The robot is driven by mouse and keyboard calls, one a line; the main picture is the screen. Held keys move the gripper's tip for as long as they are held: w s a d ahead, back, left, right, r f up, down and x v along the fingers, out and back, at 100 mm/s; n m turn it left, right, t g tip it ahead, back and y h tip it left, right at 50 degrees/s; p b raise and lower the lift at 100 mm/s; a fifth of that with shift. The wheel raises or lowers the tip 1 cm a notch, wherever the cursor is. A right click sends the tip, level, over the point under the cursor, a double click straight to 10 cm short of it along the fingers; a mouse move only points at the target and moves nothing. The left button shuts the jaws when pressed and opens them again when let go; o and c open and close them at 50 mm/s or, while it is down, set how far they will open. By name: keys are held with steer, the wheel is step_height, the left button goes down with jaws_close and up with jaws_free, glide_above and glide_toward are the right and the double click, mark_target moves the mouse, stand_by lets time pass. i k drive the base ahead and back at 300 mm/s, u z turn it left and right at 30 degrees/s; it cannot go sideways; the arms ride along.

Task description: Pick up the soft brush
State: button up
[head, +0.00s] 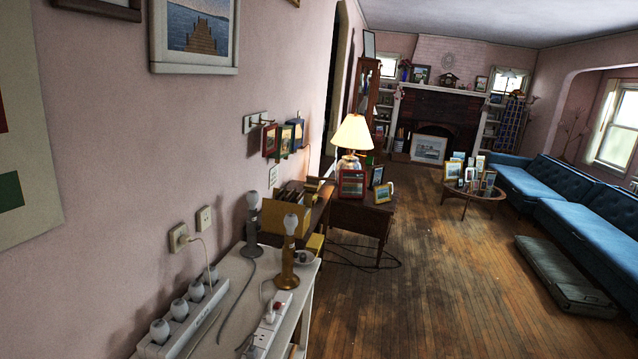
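I cannot make out a soft brush in the head view. The white table (232,309) at the lower left holds two lamp bases with bare bulbs, a grey one (251,225) and a brass one (288,258). My gripper is not in view.
Power strips (183,325) with plugs and cords lie on the white table. A wooden desk (361,215) with a lit lamp (352,136) stands beyond. The wooden floor (440,290) is open, with a grey-green case (564,272) before the blue sofa (577,212).

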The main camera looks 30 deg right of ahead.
mark_target(312, 179)
steer(key=z, duration=0.65)
steer(key=k, duration=0.75)
steer(key=z, duration=0.8)
steer(key=k, duration=0.6)
steer(key=z, duration=0.5)
steer(key=i, duration=3.9)
steer(key=u, duration=0.35)
steer(key=i, duration=1.3)
steer(key=u, duration=0.3)
steer(key=i, duration=1.25)
steer(key=u, duration=0.3)
